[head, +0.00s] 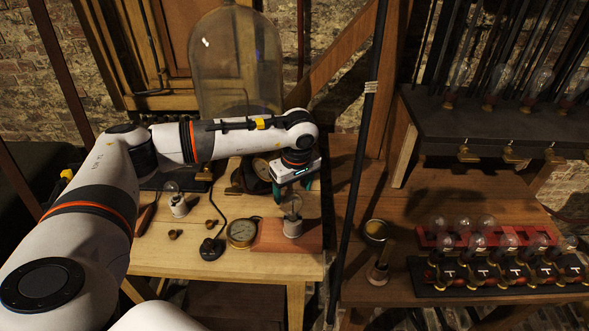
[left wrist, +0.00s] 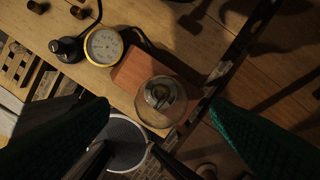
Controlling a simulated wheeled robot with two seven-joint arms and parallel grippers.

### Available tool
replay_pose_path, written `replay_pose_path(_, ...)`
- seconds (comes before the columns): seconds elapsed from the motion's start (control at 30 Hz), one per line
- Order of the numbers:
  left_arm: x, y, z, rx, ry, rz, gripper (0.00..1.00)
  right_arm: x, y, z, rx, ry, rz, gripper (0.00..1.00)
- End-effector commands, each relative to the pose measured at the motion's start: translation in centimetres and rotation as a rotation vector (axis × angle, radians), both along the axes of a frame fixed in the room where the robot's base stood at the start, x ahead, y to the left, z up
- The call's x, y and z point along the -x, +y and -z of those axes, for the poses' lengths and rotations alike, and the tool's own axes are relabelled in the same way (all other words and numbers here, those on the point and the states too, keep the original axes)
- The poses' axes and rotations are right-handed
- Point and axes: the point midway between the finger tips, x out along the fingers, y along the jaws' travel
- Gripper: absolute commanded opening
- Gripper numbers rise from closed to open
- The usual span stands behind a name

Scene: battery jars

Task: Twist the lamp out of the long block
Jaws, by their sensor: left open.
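The lamp (head: 292,217), a clear glass bulb on a pale base, stands upright at the right end of the long block (head: 268,236), a low reddish wooden block near the table's right edge. My left gripper (head: 293,190) is open above the lamp, its green fingers pointing down. In the left wrist view the lamp (left wrist: 160,98) shows from above, over the end of the block (left wrist: 135,72). The green fingers (left wrist: 158,118) are wide apart on either side, with the lamp a little above the middle between them. I see no contact. My right gripper is not in view.
A round brass gauge (head: 241,232) sits at the block's left end, beside a black cabled device (head: 212,248). Another bulb (head: 177,200) stands farther left. A dark upright pole (head: 352,190) rises right of the table. Racks of bulbs (head: 500,272) stand on the right-hand bench.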

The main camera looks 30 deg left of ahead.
Motion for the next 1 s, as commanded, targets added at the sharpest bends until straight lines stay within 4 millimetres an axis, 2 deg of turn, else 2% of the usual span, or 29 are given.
replay_pose_path(0.1, 0.0, 0.2, 1.8, 0.001, 0.004, 0.000, 0.72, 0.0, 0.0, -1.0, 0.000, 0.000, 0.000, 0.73)
replay_pose_path(0.3, -0.2, 0.4, 3.8, 0.002, 0.001, 0.000, 0.72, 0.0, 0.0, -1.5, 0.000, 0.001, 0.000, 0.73)
replay_pose_path(0.67, -0.3, 0.4, 4.5, 0.001, 0.000, 0.000, 0.72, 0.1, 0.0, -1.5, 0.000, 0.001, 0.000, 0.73)
replay_pose_path(1.0, -0.3, 0.4, 4.4, 0.002, -0.001, 0.000, 0.21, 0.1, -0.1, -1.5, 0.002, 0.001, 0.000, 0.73)
